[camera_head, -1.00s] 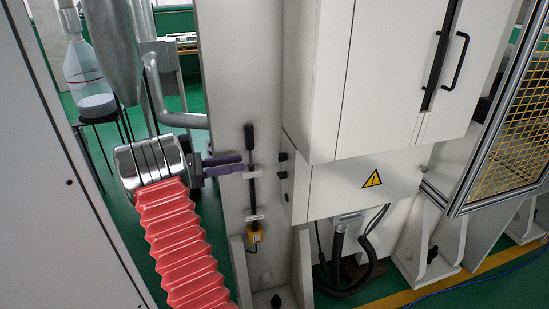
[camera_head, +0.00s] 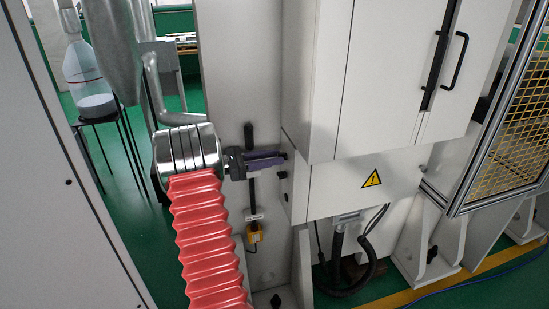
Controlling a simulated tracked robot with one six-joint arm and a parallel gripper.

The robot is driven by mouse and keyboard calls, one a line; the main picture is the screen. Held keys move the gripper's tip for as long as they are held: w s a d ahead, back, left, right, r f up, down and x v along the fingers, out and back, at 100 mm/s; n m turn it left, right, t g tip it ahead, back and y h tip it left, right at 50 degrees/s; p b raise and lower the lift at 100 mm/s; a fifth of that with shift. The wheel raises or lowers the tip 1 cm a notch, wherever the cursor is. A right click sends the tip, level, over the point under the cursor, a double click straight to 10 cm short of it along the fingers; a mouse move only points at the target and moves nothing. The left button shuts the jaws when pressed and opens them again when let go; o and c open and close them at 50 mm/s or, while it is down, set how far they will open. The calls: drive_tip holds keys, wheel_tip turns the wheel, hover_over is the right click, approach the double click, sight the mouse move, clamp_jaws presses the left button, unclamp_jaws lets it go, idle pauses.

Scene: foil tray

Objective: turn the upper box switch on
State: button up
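The electrical box (camera_head: 360,195) is a pale housing with a yellow warning triangle, below a tall cabinet. Its left side carries two small dark switches, one above the other. The lower switch (camera_head: 283,175) shows just below my gripper. The upper switch (camera_head: 284,155) is mostly covered by my fingertips, and its position cannot be read. My gripper (camera_head: 283,158) has dark purple fingers that point right, with tips at or very near the upper switch. I cannot tell whether they touch it. The fingers lie close together in this view, and any gap between them is unclear.
A black lever (camera_head: 249,135) on the grey post (camera_head: 225,70) stands behind my gripper, with a yellow-tagged device (camera_head: 254,232) below. Black cables (camera_head: 340,265) hang under the box. A mesh guard (camera_head: 515,130) stands at the right. A bottle on a stool (camera_head: 85,80) is at left.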

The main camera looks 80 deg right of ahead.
drive_tip(key=shift+s+d, duration=0.25)
drive_tip(key=shift+s, duration=0.15)
clamp_jaws()
